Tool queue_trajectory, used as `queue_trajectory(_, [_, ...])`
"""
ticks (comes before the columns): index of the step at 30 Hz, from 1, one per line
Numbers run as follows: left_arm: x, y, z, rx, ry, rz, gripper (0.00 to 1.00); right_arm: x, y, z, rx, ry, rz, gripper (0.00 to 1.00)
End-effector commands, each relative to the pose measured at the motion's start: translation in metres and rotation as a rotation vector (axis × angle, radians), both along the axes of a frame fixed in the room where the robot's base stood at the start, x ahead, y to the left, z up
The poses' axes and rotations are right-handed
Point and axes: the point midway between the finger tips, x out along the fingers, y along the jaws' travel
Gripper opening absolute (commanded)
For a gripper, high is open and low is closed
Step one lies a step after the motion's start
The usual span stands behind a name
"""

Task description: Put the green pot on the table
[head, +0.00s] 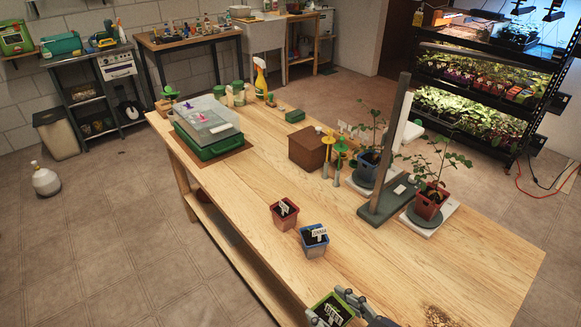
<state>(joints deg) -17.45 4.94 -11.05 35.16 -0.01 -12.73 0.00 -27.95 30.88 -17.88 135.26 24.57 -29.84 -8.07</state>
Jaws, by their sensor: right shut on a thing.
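The green pot (325,305) is at the bottom of the head view, at the table's near edge. It is a small square pot with dark soil and a white label. My right gripper (333,309) is shut on it, with grey fingers at its sides. I cannot tell whether the pot touches the table or is held above it. The wooden table (240,190) runs from the upper left to the lower right. My left gripper is not in view.
A red pot (285,214) and a blue pot (314,240) stand on the table beyond the green pot. Two potted plants, one in a red-brown pot (428,204), stand by a grey post (391,150). The tabletop right of the blue pot is clear.

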Motion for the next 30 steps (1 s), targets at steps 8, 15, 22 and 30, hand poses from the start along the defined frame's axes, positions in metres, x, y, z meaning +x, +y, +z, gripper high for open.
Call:
queue_trajectory(8, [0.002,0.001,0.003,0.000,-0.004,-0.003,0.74,0.011,0.002,0.000,-0.007,-0.006,0.004,0.28])
queue_trajectory(15, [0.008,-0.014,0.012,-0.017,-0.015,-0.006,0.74,0.070,-0.028,-0.005,-0.009,-0.007,0.001,0.28])
queue_trajectory(22, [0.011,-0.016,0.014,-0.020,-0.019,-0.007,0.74,0.118,-0.052,-0.012,-0.007,-0.004,0.002,0.28])
queue_trajectory(30, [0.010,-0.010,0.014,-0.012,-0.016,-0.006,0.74,0.135,-0.060,-0.020,-0.004,0.000,0.003,0.28])
